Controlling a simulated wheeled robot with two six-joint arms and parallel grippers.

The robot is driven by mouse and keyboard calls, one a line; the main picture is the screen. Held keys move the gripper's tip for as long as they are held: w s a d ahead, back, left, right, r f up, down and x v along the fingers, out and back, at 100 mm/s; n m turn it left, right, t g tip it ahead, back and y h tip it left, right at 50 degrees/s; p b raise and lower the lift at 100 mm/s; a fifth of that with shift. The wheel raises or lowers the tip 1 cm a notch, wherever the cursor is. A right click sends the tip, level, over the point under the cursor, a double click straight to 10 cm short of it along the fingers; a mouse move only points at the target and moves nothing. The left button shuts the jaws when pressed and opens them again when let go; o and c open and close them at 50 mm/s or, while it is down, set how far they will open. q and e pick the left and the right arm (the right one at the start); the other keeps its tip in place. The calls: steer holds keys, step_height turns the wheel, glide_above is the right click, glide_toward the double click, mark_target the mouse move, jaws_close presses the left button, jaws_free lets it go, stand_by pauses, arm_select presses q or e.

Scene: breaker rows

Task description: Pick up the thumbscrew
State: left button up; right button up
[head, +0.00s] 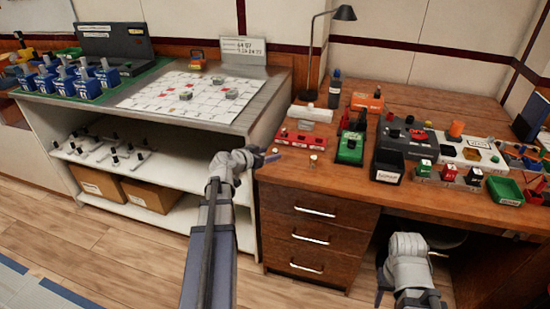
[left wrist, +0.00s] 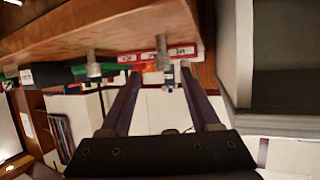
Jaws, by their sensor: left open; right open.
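A small pale-topped upright piece, which looks like the thumbscrew (head: 312,160), stands on the wooden desk near its front left, in front of the red labelled block. In the left wrist view the picture is upside down, and the grey thumbscrew (left wrist: 162,55) shows beyond and between the fingertips. My left gripper (head: 271,155) is open and empty at the desk's left edge, to the left of the thumbscrew and apart from it. Its two fingers also show in the left wrist view (left wrist: 163,85). My right gripper (head: 410,299) is open, low in front of the desk.
The red block (head: 301,139) lies just behind the thumbscrew. A green box (head: 350,149) with a knob stands to the right. A black bin (head: 388,167) and a green tray (head: 504,190) are further right. The desk (head: 285,172) is bare around the thumbscrew's front. A metal-topped bench (head: 255,92) is at left.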

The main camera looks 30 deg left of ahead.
mark_target(273, 152)
arm_select(q)
steer(key=x, duration=0.1)
steer(key=b+x, duration=0.1)
steer(key=x, duration=0.1)
steer(key=b+x, duration=0.1)
steer(key=x, duration=0.1)
steer(key=shift+w+a+f, duration=0.1)
steer(key=shift+a+f, duration=0.05)
steer(key=shift+a, duration=0.1)
steer(key=shift+c, duration=0.4)
jaws_close()
